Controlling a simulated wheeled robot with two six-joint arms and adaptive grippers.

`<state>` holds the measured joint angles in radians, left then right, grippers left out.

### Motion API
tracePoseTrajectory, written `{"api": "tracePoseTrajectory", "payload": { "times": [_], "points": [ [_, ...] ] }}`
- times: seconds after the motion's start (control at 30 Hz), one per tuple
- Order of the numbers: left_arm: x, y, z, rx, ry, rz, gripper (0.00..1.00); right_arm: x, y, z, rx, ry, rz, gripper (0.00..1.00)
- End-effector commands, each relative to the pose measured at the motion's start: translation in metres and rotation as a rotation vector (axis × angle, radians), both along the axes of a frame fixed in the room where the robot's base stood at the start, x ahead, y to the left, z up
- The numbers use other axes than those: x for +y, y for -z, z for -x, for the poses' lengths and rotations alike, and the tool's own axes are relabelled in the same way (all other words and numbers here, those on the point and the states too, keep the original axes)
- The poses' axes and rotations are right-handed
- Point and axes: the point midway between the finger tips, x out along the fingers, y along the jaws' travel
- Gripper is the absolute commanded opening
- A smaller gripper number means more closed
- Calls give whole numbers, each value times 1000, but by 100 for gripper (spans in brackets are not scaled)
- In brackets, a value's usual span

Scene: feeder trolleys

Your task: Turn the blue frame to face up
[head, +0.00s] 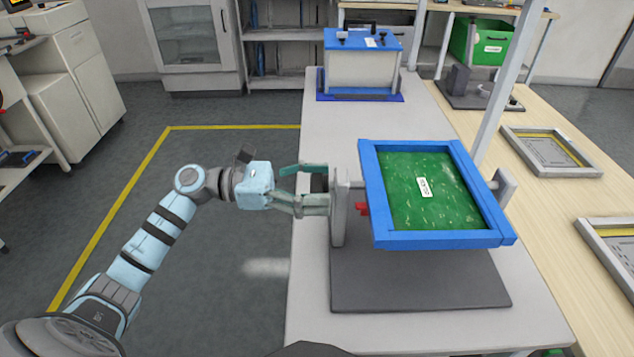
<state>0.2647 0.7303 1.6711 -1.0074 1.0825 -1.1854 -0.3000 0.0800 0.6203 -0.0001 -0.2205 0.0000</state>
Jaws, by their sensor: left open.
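The blue frame (445,240) is held between two grey uprights on a dark grey base plate (420,290). Its green board (432,192) with a small white label shows towards me, and the frame looks tilted. A red part (362,208) sits between the left upright (340,215) and the frame. My left gripper (326,192) is open at the outer side of the left upright, with its fingers around a dark knob (319,183). I cannot tell if the fingers touch it. My right gripper is not in view.
The fixture stands on a light grey table (320,320). A blue-topped box (362,65) stands at the table's back. A wooden bench (560,200) with grey framed trays (552,150) runs along the right. A pale post (508,80) rises behind the frame. Floor at left is clear.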

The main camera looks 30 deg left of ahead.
Motion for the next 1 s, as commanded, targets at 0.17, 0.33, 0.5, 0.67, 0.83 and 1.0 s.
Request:
{"api": "tracePoseTrajectory", "payload": {
  "times": [0.17, 0.33, 0.5, 0.67, 0.83, 1.0],
  "points": [
    [-1, 0, 0, 0, 0, 0, 70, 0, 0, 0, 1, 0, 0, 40],
    [0, 0, 0, 0, 0, 0, 51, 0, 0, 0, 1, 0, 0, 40],
    [0, 1, 0, 0, 0, 0, 24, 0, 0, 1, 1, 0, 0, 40],
    [0, 1, 0, 1, 1, 0, 0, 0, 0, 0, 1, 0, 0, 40],
    [-1, 1, 0, 6, 3, 3, 0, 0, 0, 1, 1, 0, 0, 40],
    [-6, 0, -3, 38, 13, 20, 0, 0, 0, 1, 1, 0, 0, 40]
  ]
}}
